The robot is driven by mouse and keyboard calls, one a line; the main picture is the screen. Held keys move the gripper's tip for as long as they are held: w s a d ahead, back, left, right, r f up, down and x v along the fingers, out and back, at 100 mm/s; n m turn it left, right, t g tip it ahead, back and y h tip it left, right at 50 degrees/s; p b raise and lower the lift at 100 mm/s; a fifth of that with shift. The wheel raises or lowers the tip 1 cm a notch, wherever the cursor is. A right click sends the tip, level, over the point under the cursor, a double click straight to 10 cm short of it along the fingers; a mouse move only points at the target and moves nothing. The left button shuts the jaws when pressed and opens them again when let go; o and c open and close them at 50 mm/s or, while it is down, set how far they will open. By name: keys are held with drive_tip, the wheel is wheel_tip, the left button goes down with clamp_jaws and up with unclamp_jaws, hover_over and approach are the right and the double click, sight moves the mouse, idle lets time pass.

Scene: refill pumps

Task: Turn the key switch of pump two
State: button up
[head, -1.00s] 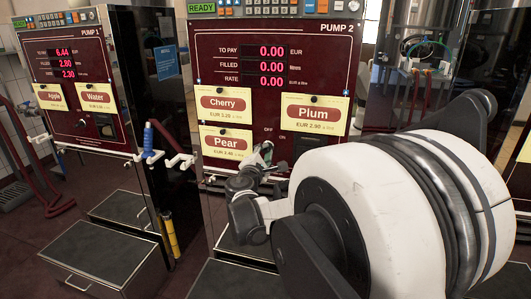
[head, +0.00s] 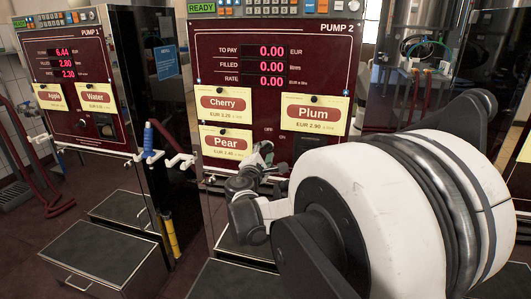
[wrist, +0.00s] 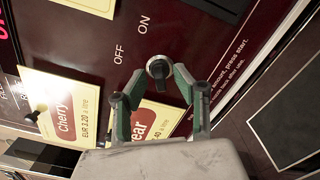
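The key switch (wrist: 158,67) of pump two (head: 345,50) is a small dark round knob on the maroon panel. In the wrist view it sits near the OFF and ON labels; I cannot tell which one it points to. My gripper (wrist: 160,74) has green fingers spread apart, one tip on each side of the knob. A gap shows on the left; I cannot tell whether the right tip touches. In the head view my gripper (head: 262,153) is at the panel beside the Pear card (head: 225,143) and hides the switch.
The Cherry card (head: 223,104) and the Plum card (head: 315,114) are pinned to the panel around the switch. Pump one (head: 80,75) stands to the left, with a blue-handled nozzle (head: 148,140) between the pumps. A dark step box (head: 105,258) stands on the floor.

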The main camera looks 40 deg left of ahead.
drive_tip(key=v, duration=1.2)
